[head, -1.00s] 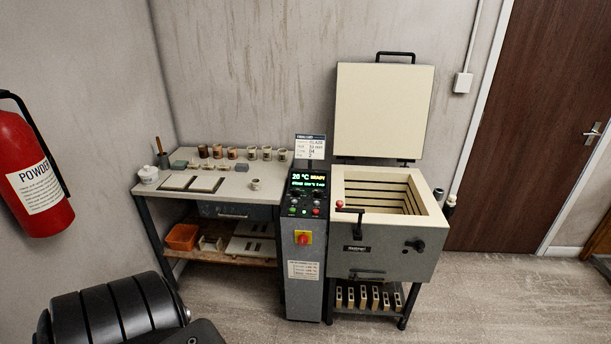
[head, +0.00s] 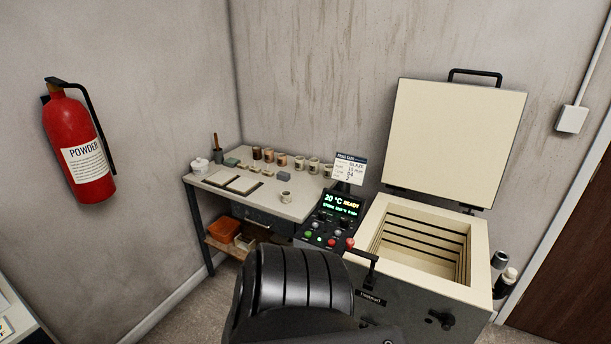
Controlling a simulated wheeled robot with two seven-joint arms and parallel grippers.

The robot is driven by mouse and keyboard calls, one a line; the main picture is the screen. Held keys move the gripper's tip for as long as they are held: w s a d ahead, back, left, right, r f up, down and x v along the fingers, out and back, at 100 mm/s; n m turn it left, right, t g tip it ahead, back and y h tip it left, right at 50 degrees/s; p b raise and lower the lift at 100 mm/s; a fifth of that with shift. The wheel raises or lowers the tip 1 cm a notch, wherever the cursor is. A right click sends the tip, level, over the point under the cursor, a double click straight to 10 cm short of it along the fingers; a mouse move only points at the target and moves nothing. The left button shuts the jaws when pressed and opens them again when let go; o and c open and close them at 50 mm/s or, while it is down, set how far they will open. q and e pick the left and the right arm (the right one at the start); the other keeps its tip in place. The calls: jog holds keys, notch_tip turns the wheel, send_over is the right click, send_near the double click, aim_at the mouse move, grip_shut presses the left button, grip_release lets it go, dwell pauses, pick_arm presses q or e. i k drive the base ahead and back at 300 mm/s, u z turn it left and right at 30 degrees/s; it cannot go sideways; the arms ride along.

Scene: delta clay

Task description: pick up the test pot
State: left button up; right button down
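A small pale pot (head: 286,197), which looks like the test pot, stands upright near the front right of the work table (head: 303,212). It stands apart from the row of small pots at the back. A black ribbed part of my own arm fills the lower middle of the head view, in front of the table and kiln. Neither gripper's fingers show.
The kiln (head: 481,264) stands open at the right, its lid (head: 455,140) raised. Its control panel (head: 335,221) is between table and kiln. A fire extinguisher (head: 78,150) hangs at left.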

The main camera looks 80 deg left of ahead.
aim_at(285, 197)
jog(key=u, duration=0.3)
jog(key=i, duration=0.75)
jog(key=u, duration=1.3)
jog(key=i, duration=0.65)
jog(key=u, duration=0.75)
